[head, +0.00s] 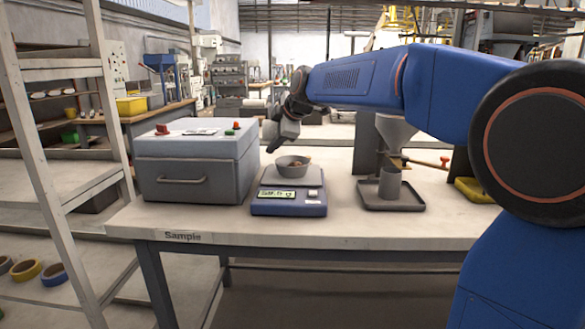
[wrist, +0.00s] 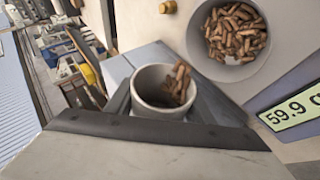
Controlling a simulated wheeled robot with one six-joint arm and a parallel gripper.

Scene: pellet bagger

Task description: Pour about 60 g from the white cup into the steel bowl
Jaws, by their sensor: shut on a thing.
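My gripper (wrist: 165,110) is shut on the white cup (wrist: 142,84), which sits between its fingers in the wrist view. Some brown pellets remain in the cup, gathered against its right wall, on the bowl's side. The steel bowl (wrist: 206,66) is close by at the upper right and holds a heap of brown pellets (wrist: 236,32). In the head view the steel bowl (head: 291,170) stands on a blue scale (head: 288,206). The scale display (wrist: 291,109) reads 59.9 g. My gripper (head: 272,140) is just left of and above the bowl there; the cup is not clearly visible.
A grey box (head: 196,165) with red and green buttons stands left of the scale. A funnel (head: 394,132) above a metal cup (head: 390,184) on a tray stands to the right, with a yellow tray (head: 476,190) beyond. The bench front (head: 300,230) is clear.

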